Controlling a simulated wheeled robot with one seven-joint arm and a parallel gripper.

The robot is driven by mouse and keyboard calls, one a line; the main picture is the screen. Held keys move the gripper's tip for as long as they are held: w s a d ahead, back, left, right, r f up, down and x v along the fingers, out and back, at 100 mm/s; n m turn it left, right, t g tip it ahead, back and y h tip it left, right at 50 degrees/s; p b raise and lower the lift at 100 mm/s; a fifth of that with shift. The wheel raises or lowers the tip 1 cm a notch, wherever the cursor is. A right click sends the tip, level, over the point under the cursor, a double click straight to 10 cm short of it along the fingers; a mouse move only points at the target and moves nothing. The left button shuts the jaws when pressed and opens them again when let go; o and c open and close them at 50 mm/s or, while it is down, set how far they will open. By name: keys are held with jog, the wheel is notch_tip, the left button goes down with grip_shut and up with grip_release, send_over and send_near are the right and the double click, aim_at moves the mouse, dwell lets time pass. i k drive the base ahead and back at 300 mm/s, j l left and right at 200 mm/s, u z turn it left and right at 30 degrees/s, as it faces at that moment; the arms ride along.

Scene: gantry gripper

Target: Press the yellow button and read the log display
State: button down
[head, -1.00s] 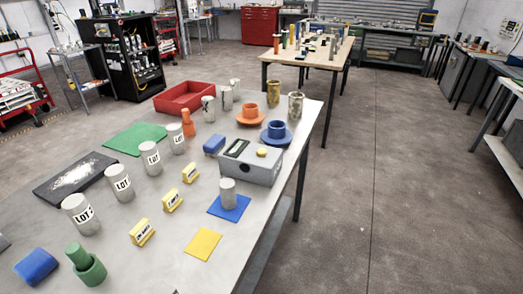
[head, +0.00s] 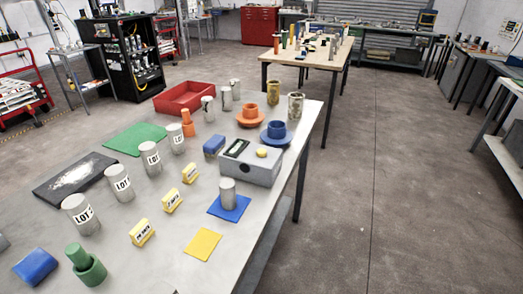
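The yellow button (head: 262,153) sits on top of a grey box (head: 262,171) on the near table. My gripper is not in view, and nothing touches the button.
A grey cylinder (head: 228,192) stands on a blue mat (head: 230,209) in front of the box. A blue block (head: 214,145) is left of it, and a blue flanged ring (head: 277,133) is behind. A yellow mat (head: 203,244) lies bare nearer. Open floor (head: 420,190) is to the right.

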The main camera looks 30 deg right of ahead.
aim_at(260, 153)
jog(key=l+u, duration=0.1)
jog(key=u, duration=0.4)
jog(key=i+l+u, duration=0.1)
jog(key=u, duration=0.35)
jog(key=l+u, duration=0.35)
jog(key=l, duration=0.4)
jog(key=k+l+u, duration=0.15)
jog(key=l+u, duration=0.2)
jog(key=l, duration=0.95)
jog(key=k, duration=0.05)
